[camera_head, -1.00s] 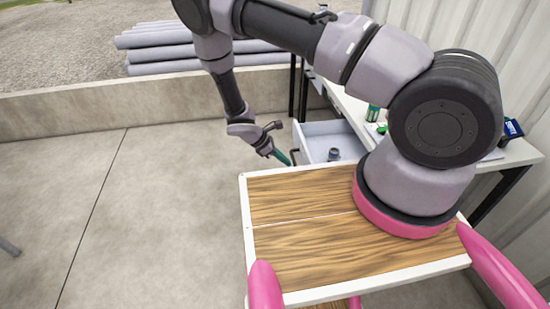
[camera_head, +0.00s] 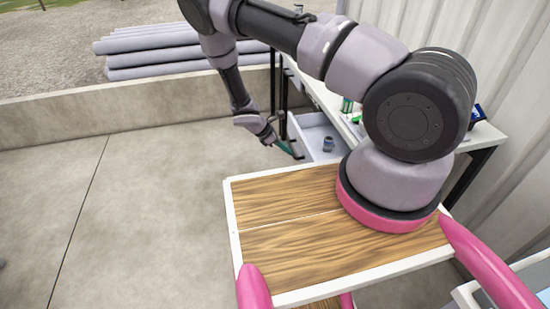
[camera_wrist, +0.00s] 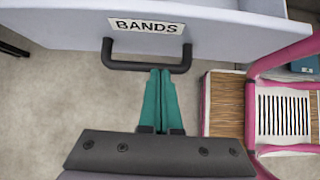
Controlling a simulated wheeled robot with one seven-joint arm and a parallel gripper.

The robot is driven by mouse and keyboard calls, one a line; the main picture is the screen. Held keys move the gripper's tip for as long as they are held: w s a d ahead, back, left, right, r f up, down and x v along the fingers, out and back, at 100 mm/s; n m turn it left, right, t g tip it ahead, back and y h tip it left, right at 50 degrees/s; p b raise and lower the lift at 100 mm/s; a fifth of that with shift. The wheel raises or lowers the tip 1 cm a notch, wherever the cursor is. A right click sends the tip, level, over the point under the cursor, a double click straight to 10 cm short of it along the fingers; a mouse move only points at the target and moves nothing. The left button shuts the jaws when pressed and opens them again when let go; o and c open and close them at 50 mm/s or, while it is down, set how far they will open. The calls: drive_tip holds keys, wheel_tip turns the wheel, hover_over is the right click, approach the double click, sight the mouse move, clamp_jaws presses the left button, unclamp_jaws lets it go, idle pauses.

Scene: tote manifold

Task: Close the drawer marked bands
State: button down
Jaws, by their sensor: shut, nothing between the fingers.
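The drawer marked BANDS (camera_wrist: 220,30) has a pale front with a dark bar handle (camera_wrist: 107,57) below its label (camera_wrist: 148,26) in the wrist view. In the head view the drawer (camera_head: 312,138) stands pulled out from under the white table, with a small dark round item (camera_head: 328,144) inside. My gripper (camera_wrist: 160,75) has its green fingers together and empty, with the tips at the handle bar. Whether they touch it cannot be told. In the head view my gripper (camera_head: 298,157) is at the drawer's near left corner.
The white table (camera_head: 320,92) stands against the corrugated wall (camera_head: 515,70), with a green-and-white can (camera_head: 347,105) and other small items on it. Grey pipes (camera_head: 170,60) lie beyond the low concrete wall (camera_head: 90,112).

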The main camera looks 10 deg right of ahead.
sight(330, 142)
drive_tip(key=d, duration=1.8)
drive_tip(key=shift+d, duration=0.1)
